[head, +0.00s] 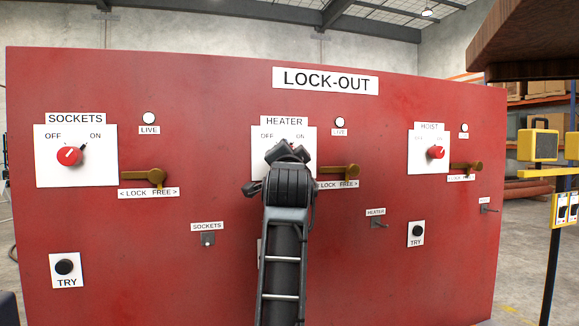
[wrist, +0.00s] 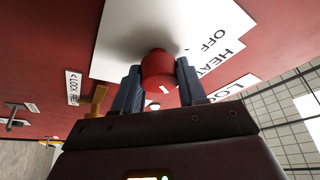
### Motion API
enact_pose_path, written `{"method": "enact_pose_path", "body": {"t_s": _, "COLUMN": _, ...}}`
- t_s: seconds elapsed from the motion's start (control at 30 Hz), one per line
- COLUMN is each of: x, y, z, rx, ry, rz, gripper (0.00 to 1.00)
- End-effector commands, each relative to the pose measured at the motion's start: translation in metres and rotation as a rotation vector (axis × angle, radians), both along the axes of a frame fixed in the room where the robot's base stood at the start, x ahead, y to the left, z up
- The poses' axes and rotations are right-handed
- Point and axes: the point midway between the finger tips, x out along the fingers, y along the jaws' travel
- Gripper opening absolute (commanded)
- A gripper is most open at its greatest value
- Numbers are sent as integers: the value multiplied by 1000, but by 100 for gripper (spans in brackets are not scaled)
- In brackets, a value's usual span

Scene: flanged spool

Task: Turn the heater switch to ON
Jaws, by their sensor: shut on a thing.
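The heater switch is a red knob (wrist: 158,68) on a white plate, seen in the wrist view. My gripper (wrist: 157,80) is shut on this knob, with one blue-grey finger on each side of it. A pale mark shows on the knob's near side; I cannot tell for certain which setting it points to. In the head view the heater plate (head: 258,145) is at the middle of the red panel, under the HEATER label (head: 284,121). My wrist and arm cover the knob there. The OFF lettering (wrist: 207,48) is readable in the wrist view.
The heater's brass lock lever (head: 345,170) is just right of my wrist, and also shows in the wrist view (wrist: 98,100). The sockets knob (head: 69,155) and hoist knob (head: 435,152) are to either side. The heater LIVE lamp (head: 339,122) looks white.

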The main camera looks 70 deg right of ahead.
Motion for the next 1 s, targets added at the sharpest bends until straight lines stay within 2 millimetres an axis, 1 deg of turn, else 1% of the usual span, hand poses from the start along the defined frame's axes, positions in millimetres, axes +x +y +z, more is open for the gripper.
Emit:
{"method": "enact_pose_path", "body": {"t_s": 0.03, "x": 4, "y": 0, "z": -6, "rx": 23, "ry": -11, "rz": 6, "gripper": 11}}
{"method": "enact_pose_path", "body": {"t_s": 0.33, "x": 4, "y": 0, "z": -5, "rx": 80, "ry": -73, "rz": 6, "gripper": 11}}
{"method": "enact_pose_path", "body": {"t_s": 0.8, "x": 5, "y": 0, "z": -4, "rx": 88, "ry": -82, "rz": 7, "gripper": 11}}
{"method": "enact_pose_path", "body": {"t_s": 0.83, "x": 5, "y": 0, "z": -4, "rx": 88, "ry": -82, "rz": 7, "gripper": 43}}
{"method": "enact_pose_path", "body": {"t_s": 1.0, "x": 4, "y": 0, "z": -3, "rx": 85, "ry": -83, "rz": 6, "gripper": 59}}
